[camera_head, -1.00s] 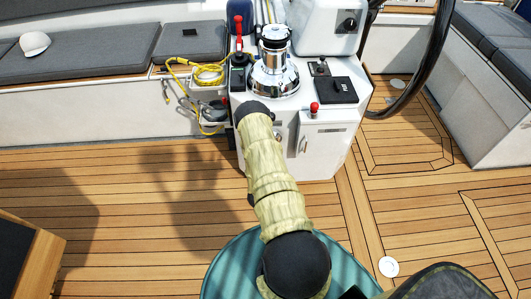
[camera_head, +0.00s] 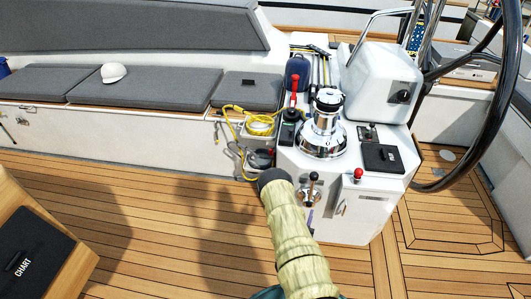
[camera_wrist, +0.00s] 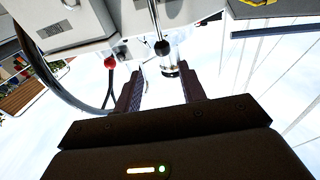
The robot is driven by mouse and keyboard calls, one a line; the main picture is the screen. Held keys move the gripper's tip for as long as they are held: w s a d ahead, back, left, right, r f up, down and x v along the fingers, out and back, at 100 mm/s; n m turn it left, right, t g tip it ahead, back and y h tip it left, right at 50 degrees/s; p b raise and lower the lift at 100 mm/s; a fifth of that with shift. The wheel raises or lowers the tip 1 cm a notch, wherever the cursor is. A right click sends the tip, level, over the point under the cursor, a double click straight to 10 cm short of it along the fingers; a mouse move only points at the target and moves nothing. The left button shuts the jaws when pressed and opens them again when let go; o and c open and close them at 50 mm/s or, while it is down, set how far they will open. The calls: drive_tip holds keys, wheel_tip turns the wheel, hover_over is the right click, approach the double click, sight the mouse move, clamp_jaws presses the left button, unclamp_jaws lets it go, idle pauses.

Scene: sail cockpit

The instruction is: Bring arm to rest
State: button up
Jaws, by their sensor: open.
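My arm, in a pale yellow-green sleeve (camera_head: 295,240), reaches from the bottom of the head view toward the white console (camera_head: 345,226). My gripper is not visible there. In the wrist view my gripper (camera_wrist: 161,74) is open, with two dark fingers apart. A black-knobbed lever (camera_wrist: 162,47) on a chrome base appears between and past the fingertips. I see no contact and cannot tell the exact distance. The same lever (camera_head: 314,177) stands on the console front, just right of my sleeve, in the head view.
A chrome winch (camera_head: 323,130), a red-knobbed lever (camera_head: 358,174) and a steering wheel (camera_head: 490,105) are close by. Yellow rope (camera_head: 255,123) hangs left of the console. A chart table (camera_head: 35,250) stands at lower left. Teak floor (camera_head: 180,235) is clear between.

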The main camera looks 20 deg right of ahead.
drive_tip(key=w+a+r+g+y+p, duration=0.2)
drive_tip(key=w+a+r+g+y, duration=0.15)
drive_tip(key=w+r, duration=0.6)
drive_tip(key=a+r+n+y, duration=0.2)
drive_tip(key=a+r+y, duration=0.3)
drive_tip(key=a+r, duration=0.3)
drive_tip(key=s+a+r+n+g+y+p, duration=0.1)
drive_tip(key=s+a+r+n+g+y, duration=0.1)
drive_tip(key=s+a+r, duration=0.3)
drive_tip(key=s+a+r+n+g+y+p, duration=0.1)
drive_tip(key=s+a+r+n+g+y, duration=0.2)
drive_tip(key=r, duration=0.4)
drive_tip(key=s+a+r+n+g, duration=0.1)
drive_tip(key=s+a+r, duration=0.1)
drive_tip(key=s, duration=0.4)
drive_tip(key=s+a+r+g+p, duration=0.1)
drive_tip(key=s+a+r, duration=0.1)
drive_tip(key=s+r, duration=0.2)
drive_tip(key=s, duration=0.3)
drive_tip(key=shift+s+r+n, duration=0.2)
drive_tip(key=shift+n, duration=0.2)
drive_tip(key=shift+g, duration=0.25)
